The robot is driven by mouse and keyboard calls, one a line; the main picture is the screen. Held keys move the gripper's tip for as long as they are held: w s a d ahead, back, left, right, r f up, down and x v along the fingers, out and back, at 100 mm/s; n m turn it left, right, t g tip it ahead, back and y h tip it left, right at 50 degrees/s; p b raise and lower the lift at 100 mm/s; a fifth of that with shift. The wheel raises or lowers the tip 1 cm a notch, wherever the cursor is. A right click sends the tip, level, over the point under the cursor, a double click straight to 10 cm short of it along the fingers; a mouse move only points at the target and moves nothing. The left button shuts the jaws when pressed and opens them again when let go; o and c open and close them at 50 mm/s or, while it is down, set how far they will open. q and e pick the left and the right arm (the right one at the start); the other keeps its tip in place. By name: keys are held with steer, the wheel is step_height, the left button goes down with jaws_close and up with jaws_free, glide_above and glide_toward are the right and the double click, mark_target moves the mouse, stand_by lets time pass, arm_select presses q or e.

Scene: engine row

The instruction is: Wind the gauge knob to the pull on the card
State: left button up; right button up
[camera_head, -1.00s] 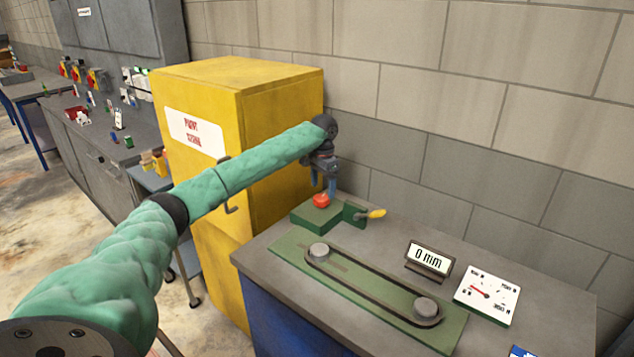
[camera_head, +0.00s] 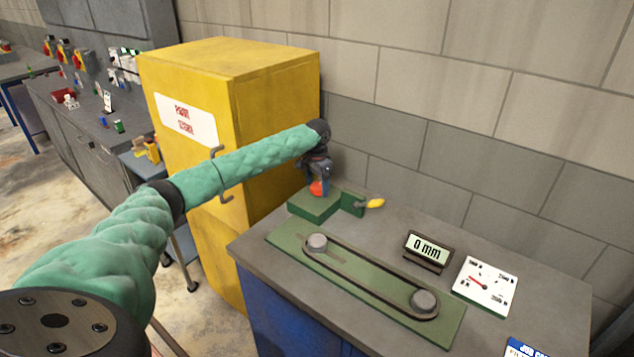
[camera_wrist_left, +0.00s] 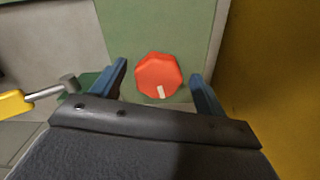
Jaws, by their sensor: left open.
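The red gauge knob (camera_head: 318,188) sits on a green block (camera_head: 314,206) at the back left of the bench. In the left wrist view the knob (camera_wrist_left: 159,76) is faceted, with a white mark near its lower edge. My left gripper (camera_head: 318,182) is over it, open, with one blue finger on each side and gaps to the knob. A dial gauge (camera_head: 485,287) with a red needle lies at the right. A small display (camera_head: 428,252) reads 0 mm. The job card (camera_head: 520,348) is cut off at the lower edge; its pull value is unreadable. My right gripper is not seen.
A belt (camera_head: 372,282) runs around two grey pulleys on a green plate (camera_head: 290,240). A yellow-handled lever (camera_head: 375,203) sticks out beside the knob block. A tall yellow cabinet (camera_head: 270,130) stands close on the left, and a block wall (camera_head: 480,150) is behind.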

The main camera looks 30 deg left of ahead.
arm_select(q)
steer(key=shift+d+f, duration=0.1)
steer(key=shift+f, duration=0.1)
steer(key=shift+w+f, duration=0.15)
steer(key=shift+w, duration=0.05)
steer(key=shift+c, duration=0.2)
steer(key=shift+s, duration=0.1)
steer(key=c, duration=0.9)
steer(key=shift+r+m, duration=0.2)
steer(key=shift+m, duration=0.1)
steer(key=shift+c, duration=0.2)
steer(key=shift+m+p, duration=0.7)
steer(key=shift+m, duration=1.4)
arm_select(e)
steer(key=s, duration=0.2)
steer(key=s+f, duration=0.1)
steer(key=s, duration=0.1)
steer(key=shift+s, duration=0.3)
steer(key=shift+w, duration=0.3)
